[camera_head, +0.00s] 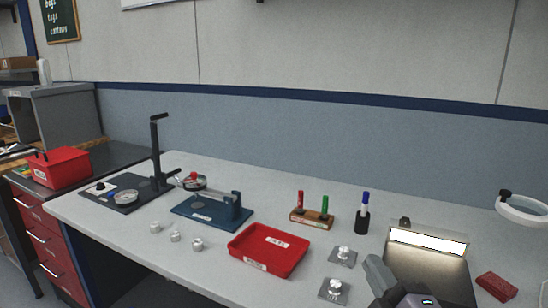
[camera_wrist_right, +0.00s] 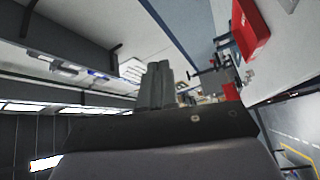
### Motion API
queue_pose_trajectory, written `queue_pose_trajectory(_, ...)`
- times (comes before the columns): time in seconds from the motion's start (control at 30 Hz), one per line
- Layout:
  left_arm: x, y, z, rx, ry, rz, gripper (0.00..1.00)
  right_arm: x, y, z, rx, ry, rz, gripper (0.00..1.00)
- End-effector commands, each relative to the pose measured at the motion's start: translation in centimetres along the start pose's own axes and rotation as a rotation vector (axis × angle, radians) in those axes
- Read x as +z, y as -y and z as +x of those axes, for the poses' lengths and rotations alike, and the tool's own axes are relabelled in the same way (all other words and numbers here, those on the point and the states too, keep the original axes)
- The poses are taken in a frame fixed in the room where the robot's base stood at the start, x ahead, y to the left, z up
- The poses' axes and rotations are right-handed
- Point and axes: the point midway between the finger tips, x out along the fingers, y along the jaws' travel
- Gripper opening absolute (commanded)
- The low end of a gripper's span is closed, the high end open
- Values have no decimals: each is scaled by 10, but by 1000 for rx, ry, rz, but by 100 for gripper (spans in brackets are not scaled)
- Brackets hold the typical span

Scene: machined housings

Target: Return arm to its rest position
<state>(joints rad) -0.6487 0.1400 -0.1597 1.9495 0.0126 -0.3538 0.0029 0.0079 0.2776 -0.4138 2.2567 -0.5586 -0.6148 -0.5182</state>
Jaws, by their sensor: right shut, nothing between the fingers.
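My right gripper (camera_head: 376,271) shows at the lower right of the head view, in front of the lit inspection plate. Its fingers are together and nothing is between them. In the right wrist view the closed fingers (camera_wrist_right: 158,84) stand up in the middle, with no object in them. That view is turned on its side and shows the ceiling and wall. My left gripper is not in the head view. Small silvery housings (camera_head: 175,237) stand on the grey bench (camera_head: 130,238) at the left front. Two more sit on square metal plates (camera_head: 334,291) near my right gripper.
A red tray (camera_head: 268,262) lies mid-bench. A blue fixture (camera_head: 210,216) and a dark gauge stand (camera_head: 158,150) are behind it to the left. A pen block (camera_head: 312,218), a marker cup (camera_head: 362,222), a lit panel (camera_head: 428,262), a red block (camera_head: 496,287) and a ring lamp (camera_head: 522,213) are at the right.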

Motion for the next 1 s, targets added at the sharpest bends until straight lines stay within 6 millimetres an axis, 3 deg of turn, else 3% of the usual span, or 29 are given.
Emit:
queue_pose_trajectory(0.1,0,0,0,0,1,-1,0,49,52,-36,-211,241,271,0)
queue_pose_trajectory(0.3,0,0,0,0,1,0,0,96,124,-119,-498,624,625,0)
queue_pose_trajectory(0.5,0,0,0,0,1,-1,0,108,163,-194,-681,907,824,0)
queue_pose_trajectory(0.73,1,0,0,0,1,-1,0,106,184,-269,-840,1182,971,0)
queue_pose_trajectory(1.0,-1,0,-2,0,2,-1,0,111,208,-246,-779,1069,1008,0)
